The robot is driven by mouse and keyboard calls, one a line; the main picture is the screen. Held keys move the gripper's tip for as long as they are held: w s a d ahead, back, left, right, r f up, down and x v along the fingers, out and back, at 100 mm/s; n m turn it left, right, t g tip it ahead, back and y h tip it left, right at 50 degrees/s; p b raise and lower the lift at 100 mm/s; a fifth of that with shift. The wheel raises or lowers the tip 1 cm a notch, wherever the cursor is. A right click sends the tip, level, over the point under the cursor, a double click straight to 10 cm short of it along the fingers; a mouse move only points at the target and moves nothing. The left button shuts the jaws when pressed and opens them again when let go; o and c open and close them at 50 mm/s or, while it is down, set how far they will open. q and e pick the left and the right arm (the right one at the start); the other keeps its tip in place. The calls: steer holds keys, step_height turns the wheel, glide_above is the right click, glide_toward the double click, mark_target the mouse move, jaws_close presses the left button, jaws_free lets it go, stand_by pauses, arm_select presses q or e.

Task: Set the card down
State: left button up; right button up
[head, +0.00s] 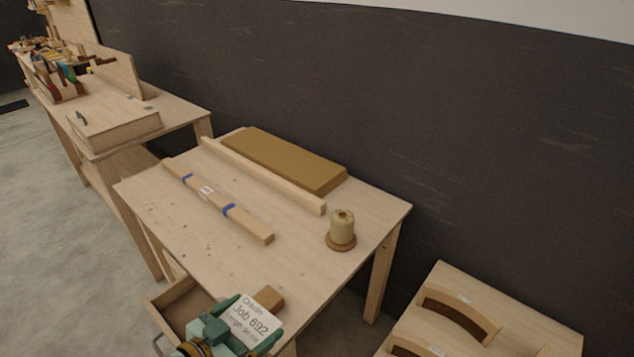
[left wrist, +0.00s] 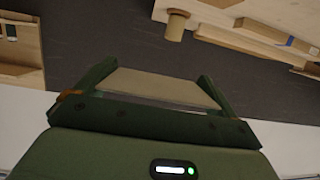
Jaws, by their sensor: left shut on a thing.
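The card (head: 254,318) is white with dark print that includes "Job 692". My left gripper (head: 240,326) is shut on it at the bottom of the head view. The card overlaps the near edge of the table (head: 213,262) in that view; I cannot tell how high it is. In the left wrist view the card (left wrist: 155,88) shows as a plain beige panel between the two green fingers (left wrist: 153,80). My right gripper is not in view.
A small wooden block (head: 270,297) is beside the card. An open drawer (head: 178,307) juts out at left. The table's centre is clear.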

mark_target(246, 306)
arm_select(q)
steer(key=w+r+n+y, duration=0.1)
steer(key=r, duration=0.1)
steer(key=w+a+r+n+t+y, duration=0.1)
steer(key=r, duration=0.2)
steer(key=w+r+n+t+y, duration=0.1)
steer(key=r, duration=0.2)
steer(key=shift+a+r, duration=0.15)
steer(key=shift+r, duration=0.1)
steer(key=a+r+n+y+b, duration=0.1)
steer(key=a+r+n+y, duration=0.3)
steer(key=r, duration=0.3)
steer(key=shift+a+t+y, duration=0.3)
steer(key=shift+a+y, duration=0.05)
steer(key=shift+y, duration=0.35)
